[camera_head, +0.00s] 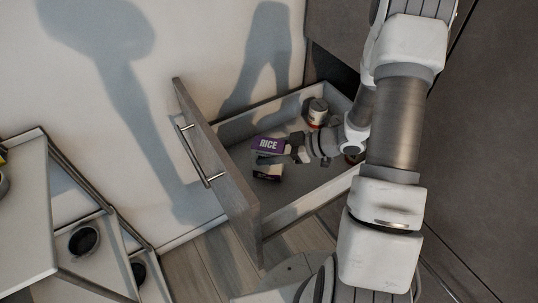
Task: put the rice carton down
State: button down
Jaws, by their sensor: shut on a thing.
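The rice carton (267,144) is a small purple box with white "RICE" lettering, in the head view inside the open drawer (231,129). My gripper (291,149) reaches into the drawer from the right and is shut on the right side of the carton. The carton shows lettered face up. I cannot tell whether its underside touches the drawer floor. The fingertips are small and partly hidden against the carton.
A dark box (267,174) lies just below the carton in the drawer. A can (317,111) stands at the drawer's far right. The drawer floor nearer its front is bare. A shelf unit (28,215) stands at the left.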

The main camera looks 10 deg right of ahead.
aim_at(284, 150)
jog(key=shift+f, duration=0.15)
jog(key=shift+c, duration=0.6)
grip_release()
jog(key=shift+r, duration=0.25)
jog(key=p+v, duration=0.3)
jog(key=v, duration=0.4)
jog(key=shift+s+d, duration=0.1)
jog(key=shift+d, duration=0.15)
